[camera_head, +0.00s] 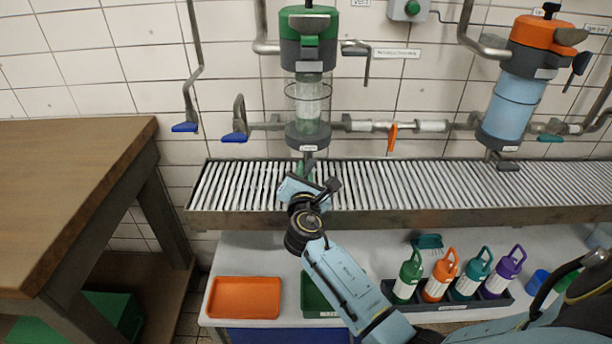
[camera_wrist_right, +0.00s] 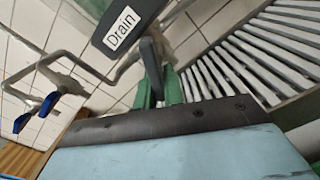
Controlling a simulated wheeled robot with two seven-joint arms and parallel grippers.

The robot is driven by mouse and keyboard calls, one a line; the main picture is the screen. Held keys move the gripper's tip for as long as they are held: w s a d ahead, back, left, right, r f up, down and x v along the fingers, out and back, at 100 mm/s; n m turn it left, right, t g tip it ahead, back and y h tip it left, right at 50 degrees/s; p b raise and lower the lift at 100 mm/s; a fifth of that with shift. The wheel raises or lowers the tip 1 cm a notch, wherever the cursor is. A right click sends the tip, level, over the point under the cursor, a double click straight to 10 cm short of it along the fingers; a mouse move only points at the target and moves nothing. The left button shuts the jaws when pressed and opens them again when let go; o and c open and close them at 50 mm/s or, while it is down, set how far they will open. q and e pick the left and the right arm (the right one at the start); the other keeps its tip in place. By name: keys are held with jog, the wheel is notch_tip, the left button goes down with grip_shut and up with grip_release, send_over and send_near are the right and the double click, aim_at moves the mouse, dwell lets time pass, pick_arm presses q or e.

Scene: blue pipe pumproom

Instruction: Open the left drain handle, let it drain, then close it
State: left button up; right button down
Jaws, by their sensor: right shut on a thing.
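The left housing (camera_head: 308,90) has a green cap and a clear, see-through middle; it hangs on the wall above the grated trough. A small green drain handle (camera_head: 308,163) sits under its grey base. In the right wrist view, the green handle (camera_wrist_right: 172,88) is just below a dark grey part with the label "Drain" (camera_wrist_right: 121,28). My right gripper (camera_head: 311,184) reaches up to this handle over the trough and is shut on it. Its fingertips are mostly hidden in both views. My left gripper is not in view.
The grated trough (camera_head: 420,215) runs below the housings. An orange-capped housing (camera_head: 514,95) with blue contents hangs at the right. Blue valve levers (camera_head: 234,137) are at the left. A wooden table (camera_head: 60,190) stands far left. Trays and several bottles are on the lower shelf (camera_head: 235,252).

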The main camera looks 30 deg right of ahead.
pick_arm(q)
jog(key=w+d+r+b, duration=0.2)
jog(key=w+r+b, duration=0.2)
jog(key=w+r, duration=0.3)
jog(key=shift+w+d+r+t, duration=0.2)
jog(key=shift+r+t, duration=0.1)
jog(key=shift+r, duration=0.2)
pick_arm(e)
jog(key=shift+w+a+r+m, duration=0.15)
jog(key=shift+r+m, duration=0.15)
jog(key=shift+m, duration=1.7)
jog(key=shift+a+r+m, duration=0.15)
jog(key=shift+r+m, duration=0.1)
jog(key=shift+m, duration=1.75)
jog(key=shift+w+a+r+m, duration=0.15)
jog(key=shift+r+m, duration=0.15)
jog(key=shift+m, duration=1.7)
jog(key=c, duration=1.5)
grip_release()
jog(key=shift+r, duration=0.1)
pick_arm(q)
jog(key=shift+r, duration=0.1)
